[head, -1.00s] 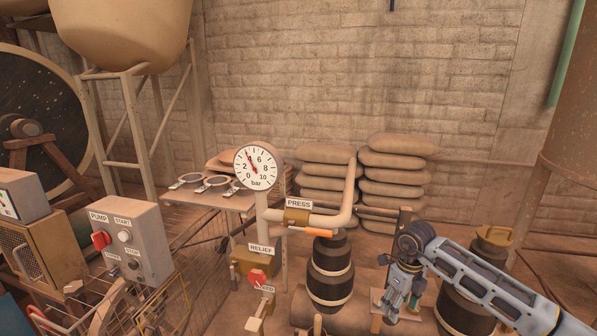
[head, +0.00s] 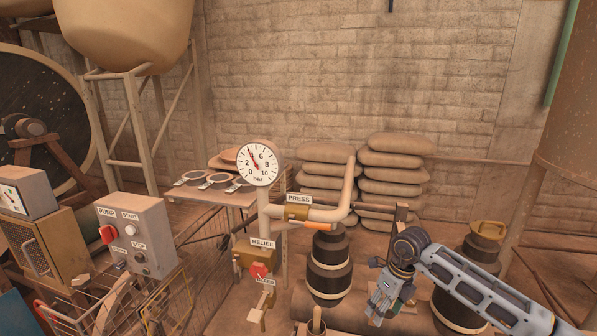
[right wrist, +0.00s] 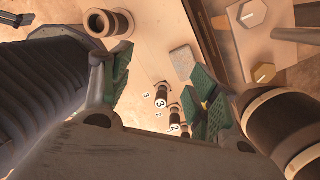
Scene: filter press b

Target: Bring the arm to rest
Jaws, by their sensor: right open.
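My right gripper (head: 384,302) hangs low at the right in the head view, its arm coming in from the right edge. It is open and empty, fingers pointing down. In the right wrist view the green finger pads of the gripper (right wrist: 160,95) stand apart, with numbered cylindrical pieces and a light surface beyond them. It is clear of the press pipe with its orange-ended handle (head: 317,226) and of the red relief valve knob (head: 259,271). My left gripper is out of view.
A dark banded cylinder (head: 329,265) stands left of my right gripper, another dark cylinder (head: 480,255) behind my forearm. A pressure gauge (head: 258,164) tops the pipe. A pump control box (head: 138,237) is at the left. Stacked sacks (head: 393,175) lie behind.

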